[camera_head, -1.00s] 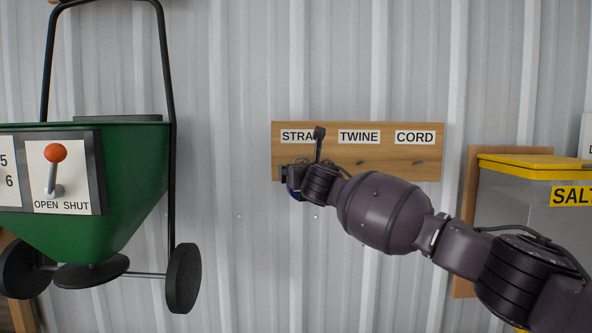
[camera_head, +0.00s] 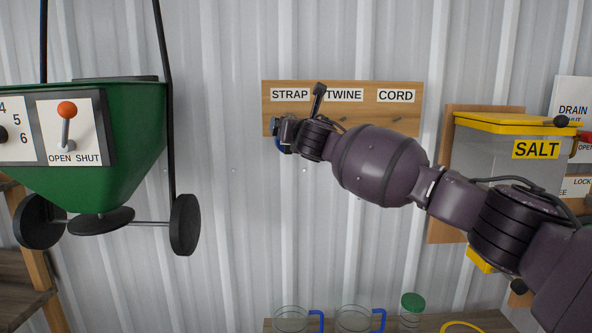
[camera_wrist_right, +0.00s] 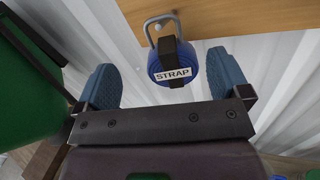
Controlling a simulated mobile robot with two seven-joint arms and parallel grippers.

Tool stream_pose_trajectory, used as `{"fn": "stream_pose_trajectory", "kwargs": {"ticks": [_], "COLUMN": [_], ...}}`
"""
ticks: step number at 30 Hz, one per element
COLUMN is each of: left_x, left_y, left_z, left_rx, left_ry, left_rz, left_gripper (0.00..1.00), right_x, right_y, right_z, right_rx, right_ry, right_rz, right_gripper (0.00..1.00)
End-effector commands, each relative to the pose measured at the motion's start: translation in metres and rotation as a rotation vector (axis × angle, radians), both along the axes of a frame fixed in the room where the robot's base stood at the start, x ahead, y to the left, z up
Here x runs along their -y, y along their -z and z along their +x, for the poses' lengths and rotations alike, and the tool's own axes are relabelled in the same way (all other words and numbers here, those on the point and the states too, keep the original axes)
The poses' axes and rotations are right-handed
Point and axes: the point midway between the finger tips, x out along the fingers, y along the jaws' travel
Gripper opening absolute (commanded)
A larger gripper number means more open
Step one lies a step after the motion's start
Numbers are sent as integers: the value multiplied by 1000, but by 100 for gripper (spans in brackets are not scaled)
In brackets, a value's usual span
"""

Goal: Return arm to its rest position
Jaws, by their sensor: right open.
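My right arm reaches in from the right in the head view, with its gripper (camera_head: 280,133) at the lower left of the wooden peg board (camera_head: 342,97), under the STRAP label. In the right wrist view the gripper (camera_wrist_right: 166,65) is open, with one blue finger on each side of a blue strap roll (camera_wrist_right: 160,66) and a gap at both sides. The roll has a black band and a STRAP tag, and hangs from a metal hook (camera_wrist_right: 163,20) on the board. My left gripper is not in view.
A green spreader (camera_head: 130,140) with an OPEN/SHUT lever hangs at the left. A SALT bin (camera_head: 490,155) with a yellow lid is at the right, behind my arm. Jars, including a green-lidded one (camera_head: 411,312), stand below. The wall between spreader and board is clear.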

Motion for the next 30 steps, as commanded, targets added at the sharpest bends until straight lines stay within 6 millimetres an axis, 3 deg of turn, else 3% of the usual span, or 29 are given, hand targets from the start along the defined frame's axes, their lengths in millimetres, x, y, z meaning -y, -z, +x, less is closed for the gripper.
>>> {"fn": "stream_pose_trajectory", "kwargs": {"ticks": [5,10,13,20,30], "left_x": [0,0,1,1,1], "left_y": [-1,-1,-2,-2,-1], "left_z": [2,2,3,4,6], "left_rx": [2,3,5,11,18], "left_ry": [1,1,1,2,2], "left_rz": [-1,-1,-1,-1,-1], "left_gripper": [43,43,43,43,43], "right_x": [-19,-51,-65,-71,-32], "right_y": [-10,-37,-34,19,120], "right_z": [-14,-45,-62,-97,-134], "right_rx": [-64,-133,-211,-468,-771], "right_ry": [-75,-208,-281,-397,-410], "right_rz": [282,576,751,1192,1742], "right_gripper": [94,94,94,94,94]}}
